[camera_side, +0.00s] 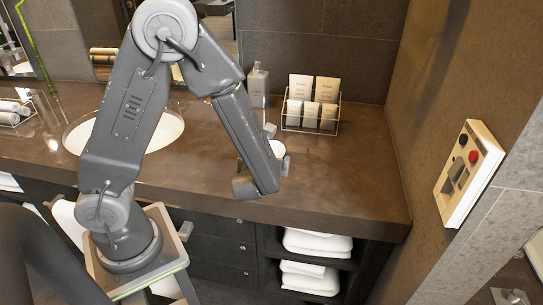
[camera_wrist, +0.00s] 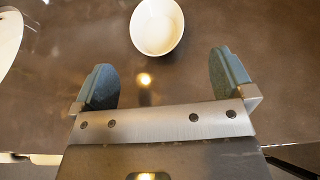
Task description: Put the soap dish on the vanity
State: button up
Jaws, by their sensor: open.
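The soap dish (camera_wrist: 157,27) is a small white oval bowl. In the wrist view it rests on the brown vanity top (camera_wrist: 190,90), upright and empty, ahead of my gripper (camera_wrist: 163,66). The two blue-grey fingers are spread wide with nothing between them, and the dish lies beyond their tips, apart from them. In the side view the dish (camera_side: 278,149) shows only in part behind my arm, on the vanity top (camera_side: 345,180).
A wire rack (camera_side: 311,117) of white packets and a bottle (camera_side: 258,84) stand at the back. The round basin (camera_side: 168,130) is left of the dish, with a rack of rolled towels (camera_side: 12,113) farther left. The counter's right side is clear, up to the wall.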

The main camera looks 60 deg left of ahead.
jog(key=x, duration=0.4)
jog(key=shift+a+f, duration=0.1)
jog(key=shift+a, duration=0.05)
jog(key=shift+x, duration=2.6)
jog(key=shift+s+a, duration=0.1)
jog(key=shift+s, duration=0.1)
jog(key=c, duration=0.9)
jog(key=shift+c, duration=0.3)
